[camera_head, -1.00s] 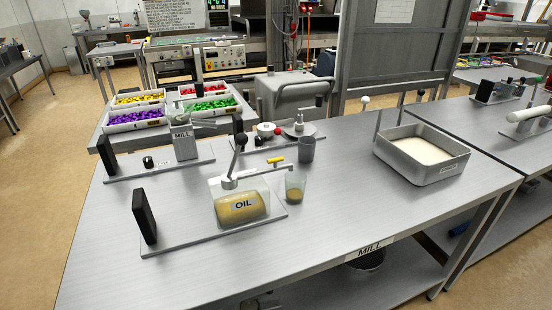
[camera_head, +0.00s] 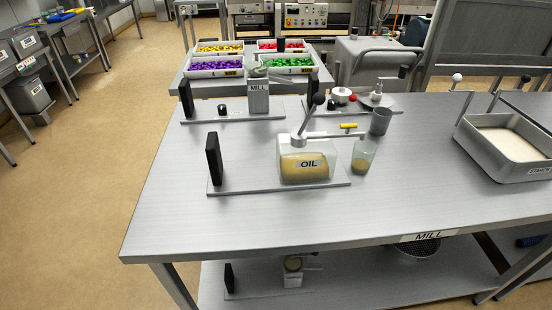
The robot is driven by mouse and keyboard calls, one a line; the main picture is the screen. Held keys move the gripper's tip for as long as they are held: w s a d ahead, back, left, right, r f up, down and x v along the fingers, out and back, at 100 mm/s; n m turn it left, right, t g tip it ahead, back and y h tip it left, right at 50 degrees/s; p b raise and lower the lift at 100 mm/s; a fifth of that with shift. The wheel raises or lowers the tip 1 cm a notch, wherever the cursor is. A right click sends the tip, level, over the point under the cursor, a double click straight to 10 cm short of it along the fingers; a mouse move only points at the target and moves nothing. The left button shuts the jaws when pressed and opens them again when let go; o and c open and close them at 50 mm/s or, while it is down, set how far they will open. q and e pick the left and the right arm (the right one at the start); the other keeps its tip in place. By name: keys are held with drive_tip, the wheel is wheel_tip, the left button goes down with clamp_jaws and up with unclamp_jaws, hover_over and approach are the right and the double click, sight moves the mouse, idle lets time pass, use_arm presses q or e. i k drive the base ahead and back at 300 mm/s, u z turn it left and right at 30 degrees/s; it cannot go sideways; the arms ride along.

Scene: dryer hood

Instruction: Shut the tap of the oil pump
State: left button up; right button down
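The oil pump (camera_head: 305,165) stands on a grey base plate on the metal table, a clear tank labelled OIL with yellow oil inside. A grey lever with a black knob (camera_head: 318,98) leans up from its top. A spout runs right from the top, and the yellow tap handle (camera_head: 348,126) sits on it. A clear beaker (camera_head: 363,156) with a little yellow oil stands by the spout's end. Whether oil is flowing is too small to tell. Neither of my grippers is in view.
A mill (camera_head: 258,97) stands behind the pump, and a dark grey cup (camera_head: 381,121) stands behind the beaker. A starch tray (camera_head: 505,165) sits at the right. Trays of coloured pieces (camera_head: 215,68) are farther back. The table's front strip (camera_head: 290,220) is clear.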

sight(347, 126)
drive_tip(key=u, duration=2.35)
drive_tip(key=k, duration=1.2)
drive_tip(key=z, duration=1.75)
drive_tip(key=i, duration=0.5)
drive_tip(key=z, duration=0.05)
